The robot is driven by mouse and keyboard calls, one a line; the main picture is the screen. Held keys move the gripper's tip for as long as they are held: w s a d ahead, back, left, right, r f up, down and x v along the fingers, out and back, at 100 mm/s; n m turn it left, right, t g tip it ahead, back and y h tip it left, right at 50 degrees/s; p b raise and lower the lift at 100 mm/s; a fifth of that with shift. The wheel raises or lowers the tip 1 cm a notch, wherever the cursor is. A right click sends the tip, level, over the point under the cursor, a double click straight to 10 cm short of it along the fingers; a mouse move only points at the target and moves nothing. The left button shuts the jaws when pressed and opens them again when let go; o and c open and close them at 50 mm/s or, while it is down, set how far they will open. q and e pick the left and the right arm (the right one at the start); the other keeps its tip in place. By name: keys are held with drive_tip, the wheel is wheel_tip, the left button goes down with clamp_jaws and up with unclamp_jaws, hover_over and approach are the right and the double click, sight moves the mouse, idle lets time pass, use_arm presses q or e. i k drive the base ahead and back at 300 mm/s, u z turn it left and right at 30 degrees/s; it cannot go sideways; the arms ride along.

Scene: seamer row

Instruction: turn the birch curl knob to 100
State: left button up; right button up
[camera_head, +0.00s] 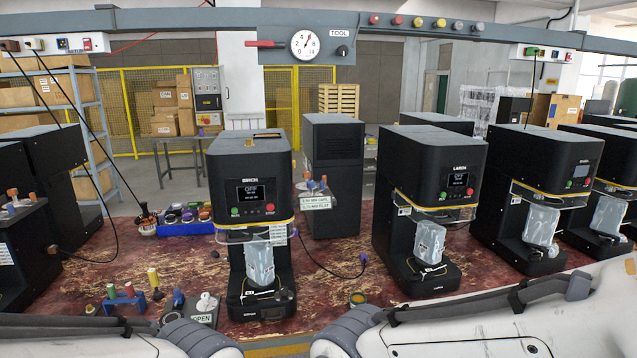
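The birch machine (249,172) is the black seamer at centre left, with BIRCH lettering on its upper front. Its small screen (253,192) reads OFF, with a green and a red button below. My arms show along the bottom edge, but neither gripper is in view.
The larch machine (435,175) stands to the right, with more seamers beyond. An overhead beam carries a TOOL panel with a dial (305,44). Coloured-handled tools (124,298) and an OPEN plate (202,318) lie at front left. Red worn bench top (335,258) shows between machines.

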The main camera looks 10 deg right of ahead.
sight(311, 184)
drive_tip(key=z, duration=0.7)
drive_tip(key=i, duration=1.35)
drive_tip(key=u, duration=0.15)
